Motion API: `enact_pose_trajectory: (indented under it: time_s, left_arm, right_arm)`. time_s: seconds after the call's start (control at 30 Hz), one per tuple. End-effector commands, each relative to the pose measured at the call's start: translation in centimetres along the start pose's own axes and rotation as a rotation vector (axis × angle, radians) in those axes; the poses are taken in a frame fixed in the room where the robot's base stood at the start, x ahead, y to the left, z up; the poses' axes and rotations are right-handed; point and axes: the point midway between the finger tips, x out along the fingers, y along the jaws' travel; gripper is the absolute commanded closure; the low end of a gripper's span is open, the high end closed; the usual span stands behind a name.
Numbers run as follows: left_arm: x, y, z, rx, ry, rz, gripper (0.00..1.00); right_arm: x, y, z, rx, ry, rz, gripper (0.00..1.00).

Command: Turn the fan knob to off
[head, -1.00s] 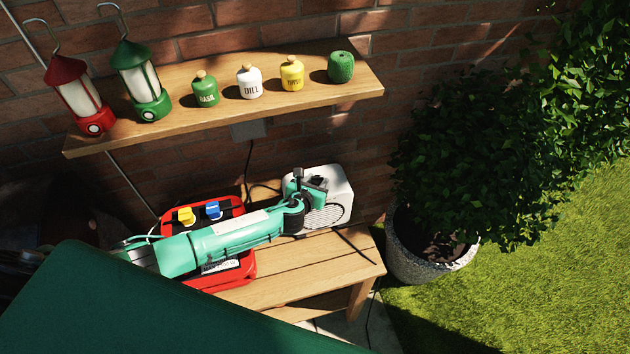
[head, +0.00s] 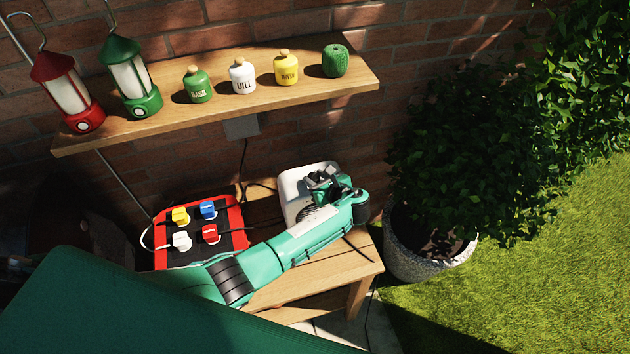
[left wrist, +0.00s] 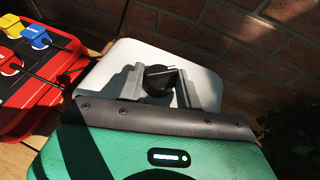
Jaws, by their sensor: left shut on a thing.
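The fan (head: 291,196) is a white box with rounded corners on the wooden bench. Its pale top also shows in the left wrist view (left wrist: 122,58). A round black knob (left wrist: 158,82) sits on the fan's top, between the grey fingers of my left gripper (left wrist: 160,86). The fingers are shut on the knob from both sides. In the head view my left gripper (head: 322,182) is over the fan and hides the knob and much of the grille. The knob's markings cannot be read. My right gripper is not in view.
A red power box (head: 242,222) with yellow, blue, white and red plugs stands left of the fan. A shelf (head: 215,108) with lanterns and several jars hangs above. A potted bush (head: 430,262) stands right of the bench. The brick wall is close behind.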

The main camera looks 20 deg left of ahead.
Motion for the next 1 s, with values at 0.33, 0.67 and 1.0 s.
enact_pose_trajectory:
  time_s: [0.33, 0.67, 1.0]
  left_arm:
    - [0.2, -0.7, -0.5, -0.126, 0.002, 0.307, 0.88]
    - [0.5, -1.1, -0.5, -0.246, 0.0, 0.595, 0.88]
    - [0.6, -1.1, -0.1, -0.319, 0.002, 0.774, 0.88]
  right_arm:
    - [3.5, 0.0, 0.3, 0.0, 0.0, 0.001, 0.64]
    - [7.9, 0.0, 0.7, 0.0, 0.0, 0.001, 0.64]
    - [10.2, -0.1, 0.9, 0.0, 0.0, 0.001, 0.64]
